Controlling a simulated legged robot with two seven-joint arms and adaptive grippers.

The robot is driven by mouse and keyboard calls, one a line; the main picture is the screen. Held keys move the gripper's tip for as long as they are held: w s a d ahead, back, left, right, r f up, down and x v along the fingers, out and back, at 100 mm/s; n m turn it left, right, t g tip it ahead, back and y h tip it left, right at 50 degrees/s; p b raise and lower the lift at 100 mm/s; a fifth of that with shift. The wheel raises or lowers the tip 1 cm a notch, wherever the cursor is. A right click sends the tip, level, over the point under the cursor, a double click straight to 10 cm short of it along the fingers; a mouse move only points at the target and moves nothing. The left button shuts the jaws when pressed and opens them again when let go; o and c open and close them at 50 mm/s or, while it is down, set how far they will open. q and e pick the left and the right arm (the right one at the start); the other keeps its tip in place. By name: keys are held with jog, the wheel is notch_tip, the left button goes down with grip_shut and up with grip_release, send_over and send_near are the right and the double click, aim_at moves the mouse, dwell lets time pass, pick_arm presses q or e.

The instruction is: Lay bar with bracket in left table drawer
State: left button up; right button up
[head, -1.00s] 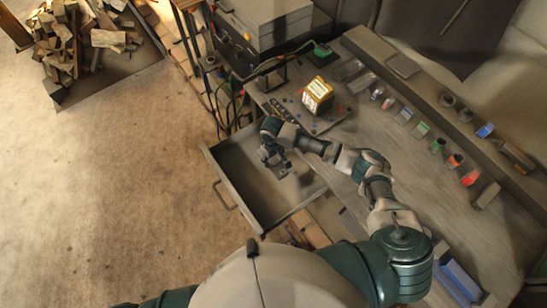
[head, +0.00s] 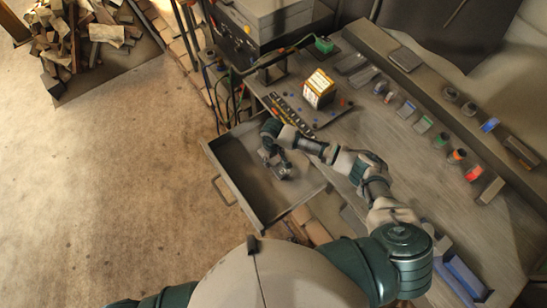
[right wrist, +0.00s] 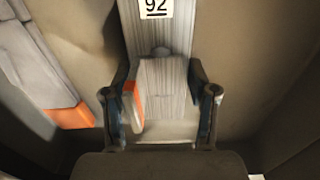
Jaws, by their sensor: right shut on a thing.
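The table drawer (head: 232,160) is pulled open and its bare floor shows. My right gripper (head: 275,157) reaches down inside it, toward its right side. A small grey metal piece (head: 286,172) shows beside the fingers. In the right wrist view, my right gripper (right wrist: 160,97) has one finger on each side of a ribbed grey bracket (right wrist: 166,82) with an orange edge and is shut on it. A ribbed grey bar (right wrist: 178,28) with a "92" label runs away from the bracket. Whether the bar touches the drawer floor I cannot tell. My left gripper is not in view.
A grey piece with an orange end (right wrist: 38,65) lies at the left in the right wrist view. Open floor (head: 110,190) lies left of the drawer.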

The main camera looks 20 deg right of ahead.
jog(key=shift+r, duration=0.1)
jog(key=o, duration=1.6)
jog(key=shift+d, duration=0.1)
jog(key=shift+o, duration=0.2)
notch_tip(320, 180, up, 12)
